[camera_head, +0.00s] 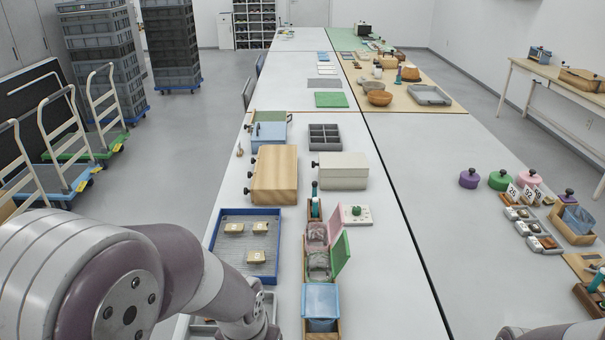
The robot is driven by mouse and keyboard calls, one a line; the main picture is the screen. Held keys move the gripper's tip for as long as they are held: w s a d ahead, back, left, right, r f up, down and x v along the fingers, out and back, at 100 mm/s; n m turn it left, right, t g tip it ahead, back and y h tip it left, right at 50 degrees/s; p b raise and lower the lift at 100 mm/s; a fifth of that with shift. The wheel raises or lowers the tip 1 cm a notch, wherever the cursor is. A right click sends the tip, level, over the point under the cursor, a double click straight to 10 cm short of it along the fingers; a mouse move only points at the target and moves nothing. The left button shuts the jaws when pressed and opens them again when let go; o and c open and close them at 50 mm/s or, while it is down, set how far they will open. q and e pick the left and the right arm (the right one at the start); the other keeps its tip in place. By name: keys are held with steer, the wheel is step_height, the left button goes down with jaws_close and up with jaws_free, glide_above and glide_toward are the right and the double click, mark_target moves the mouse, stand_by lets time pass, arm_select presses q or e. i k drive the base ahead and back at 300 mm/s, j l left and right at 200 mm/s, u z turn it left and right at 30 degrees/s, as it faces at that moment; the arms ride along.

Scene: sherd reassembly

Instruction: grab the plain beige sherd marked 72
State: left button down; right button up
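Three small beige pieces lie in a blue-rimmed tray (281,240) left of the table's middle. One piece (234,228) is at the back left, one (260,227) at the back right, and one (256,257) nearer the front. Any marks on them are too small to read, so I cannot tell which one bears 72. More small pieces sit in grey holders on the right table, also unreadable. My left arm comes in from the left and its wrist end is just in front of the blue tray; its fingertips do not show. Only a bit of my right arm shows at the bottom right.
A wooden drawer box (274,175) and a pale drawer box (343,171) stand behind the tray. An open box with a green lid (341,254) and a blue bin (320,302) stand to its right. Number cards (528,194) stand on the right table.

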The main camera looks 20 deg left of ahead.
mark_target(233, 229)
steer(key=u, duration=0.45)
steer(key=j+u, duration=0.1)
steer(key=u, duration=0.3)
steer(key=j+u, duration=0.1)
steer(key=u, duration=0.35)
steer(key=j+u, duration=0.1)
steer(key=u, duration=0.3)
steer(key=j+u, duration=0.1)
steer(key=u, duration=0.35)
steer(key=i+j+u, duration=0.3)
steer(key=i+j, duration=0.25)
steer(key=j, duration=0.35)
steer(key=i+j+u, duration=0.3)
steer(key=i+j, duration=0.35)
steer(key=j, duration=0.15)
steer(key=i+l+z, duration=0.1)
steer(key=i+z, duration=0.2)
steer(key=z, duration=0.2)
steer(key=i+z, duration=0.3)
steer(key=z, duration=0.15)
steer(key=i+j+z, duration=0.2)
steer(key=z, duration=0.3)
steer(key=i+l+z, duration=0.1)
steer(key=i+z, duration=0.65)
steer(key=i, duration=0.25)
steer(key=i+j+z, duration=0.2)
steer(key=i+z, duration=0.2)
steer(key=i, duration=0.1)
